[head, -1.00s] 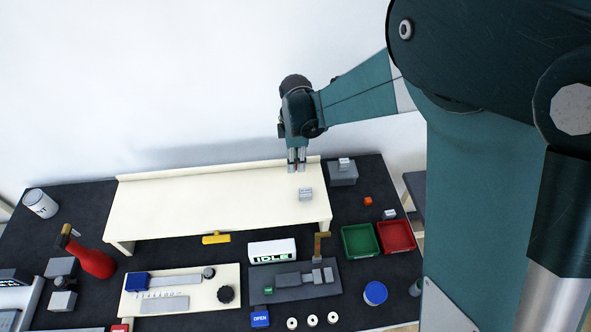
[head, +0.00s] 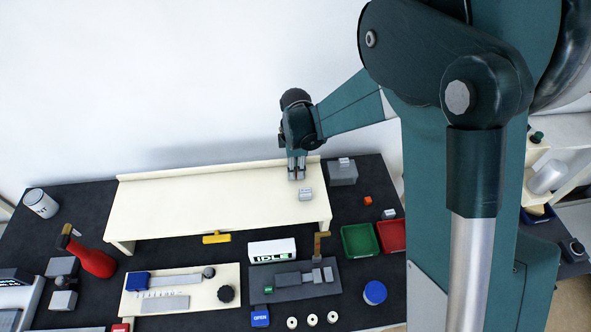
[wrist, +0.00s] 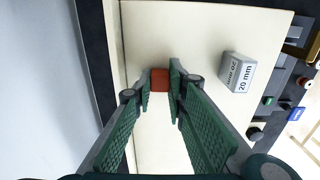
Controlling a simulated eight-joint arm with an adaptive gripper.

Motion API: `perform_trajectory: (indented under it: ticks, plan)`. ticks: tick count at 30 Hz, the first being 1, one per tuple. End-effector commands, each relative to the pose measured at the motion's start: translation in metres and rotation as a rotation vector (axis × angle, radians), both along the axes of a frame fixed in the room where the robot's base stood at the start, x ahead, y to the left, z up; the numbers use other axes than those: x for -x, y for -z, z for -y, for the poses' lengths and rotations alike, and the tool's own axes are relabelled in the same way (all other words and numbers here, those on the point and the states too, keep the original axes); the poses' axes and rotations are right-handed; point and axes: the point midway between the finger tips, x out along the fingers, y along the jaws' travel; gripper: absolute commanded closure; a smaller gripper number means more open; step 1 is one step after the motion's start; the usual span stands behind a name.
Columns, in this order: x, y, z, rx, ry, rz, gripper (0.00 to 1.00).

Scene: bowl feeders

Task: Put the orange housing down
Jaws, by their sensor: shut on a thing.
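The orange housing (wrist: 160,84) is a small orange-red block between the fingertips of my gripper (wrist: 161,76) in the wrist view. My gripper is shut on it. In the head view my gripper (head: 296,177) points down at the back right of the cream raised shelf (head: 190,205), low over its top. The fingers mostly hide the housing there. I cannot tell whether the housing touches the shelf.
A grey block marked 20 mm (head: 305,194) stands on the shelf close to my gripper; it also shows in the wrist view (wrist: 238,72). The shelf's left part is clear. A raised lip (head: 220,167) runs along its back. Another orange piece (head: 368,201) lies on the dark table.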

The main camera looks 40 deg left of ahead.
Motion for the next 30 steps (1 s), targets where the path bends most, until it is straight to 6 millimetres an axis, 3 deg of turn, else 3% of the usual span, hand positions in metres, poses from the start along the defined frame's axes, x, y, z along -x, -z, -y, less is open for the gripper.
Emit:
perform_trajectory:
  ticks: [3, 4, 7, 23, 30]
  plan:
    - [0.0, 0.004, 0.0, 0.0, 0.0, 0.0, 0.91]
    - [0.0, 0.003, 0.0, 0.0, 0.0, 0.0, 0.81]
    - [0.0, 0.002, 0.0, 0.0, 0.0, 0.0, 0.7]
    - [0.0, -0.002, 0.0, 0.0, 0.0, 0.0, 0.7]
    - [0.0, -0.022, 0.0, 0.0, 0.0, 0.0, 0.7]
